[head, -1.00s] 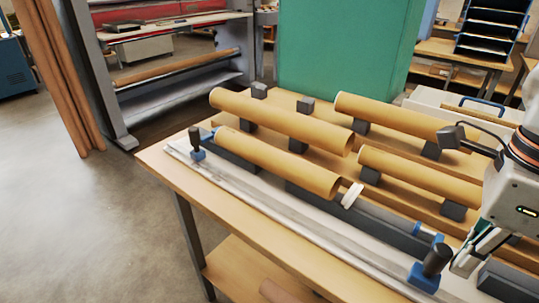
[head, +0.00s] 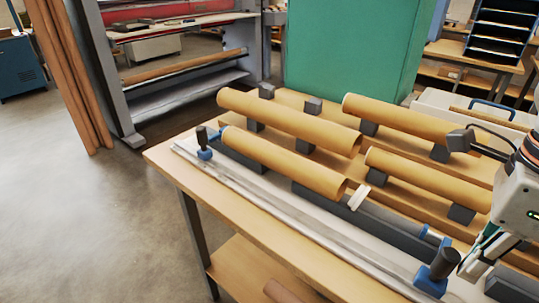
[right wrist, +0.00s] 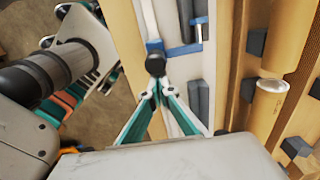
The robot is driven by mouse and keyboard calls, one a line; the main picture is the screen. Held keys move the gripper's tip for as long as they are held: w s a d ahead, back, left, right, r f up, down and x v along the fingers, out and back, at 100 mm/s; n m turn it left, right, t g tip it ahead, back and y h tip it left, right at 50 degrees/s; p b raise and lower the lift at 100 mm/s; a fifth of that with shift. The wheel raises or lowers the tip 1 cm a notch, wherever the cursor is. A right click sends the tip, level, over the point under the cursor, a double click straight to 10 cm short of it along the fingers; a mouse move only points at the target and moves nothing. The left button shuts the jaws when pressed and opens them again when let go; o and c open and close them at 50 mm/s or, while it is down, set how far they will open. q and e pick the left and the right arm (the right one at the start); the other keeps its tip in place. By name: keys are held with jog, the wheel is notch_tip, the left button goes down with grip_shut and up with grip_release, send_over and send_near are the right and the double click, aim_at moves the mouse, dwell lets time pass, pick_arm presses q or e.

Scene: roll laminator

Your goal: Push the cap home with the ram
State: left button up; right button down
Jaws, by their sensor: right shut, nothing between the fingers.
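A tan cardboard tube (head: 280,160) lies in the long grey fixture on the near side of the table. A white cap (head: 358,197) stands at its right end; I cannot tell how far it is seated. The grey ram rod (head: 398,222) lies right of the cap, in line with the tube. A black handle (head: 446,262) on a blue base stands at the fixture's right end. My right gripper (head: 468,264) is shut and empty beside this handle. In the right wrist view, its closed fingertips (right wrist: 156,92) are just short of the black knob (right wrist: 155,63); contact is unclear.
Several more tubes (head: 290,118) rest on dark blocks behind the fixture. A second black handle (head: 202,138) stands at the fixture's left end. A green panel (head: 350,55) and the laminator (head: 180,75) stand behind. Floor at the left is clear.

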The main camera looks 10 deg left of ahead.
jog(key=w+a, duration=0.2)
jog(key=a, duration=0.2)
jog(key=w+a, duration=0.3)
jog(key=a, duration=0.2)
jog(key=w+a, duration=0.3)
jog(key=a, duration=0.1)
jog(key=shift+w+a, duration=0.1)
jog(key=shift+a, duration=0.1)
pick_arm(q)
jog(key=shift+w+r, duration=0.25)
jog(key=shift+r, duration=0.25)
jog(key=shift+p, duration=0.3)
pick_arm(e)
jog(key=shift+d, duration=0.15)
pick_arm(q)
jog(key=shift+w+r+p, duration=0.2)
jog(key=shift+r+p, duration=0.1)
jog(key=shift+r, duration=0.1)
pick_arm(e)
jog(key=shift+s+d, duration=0.6)
jog(key=shift+d, duration=0.2)
pick_arm(q)
jog(key=shift+r, duration=0.15)
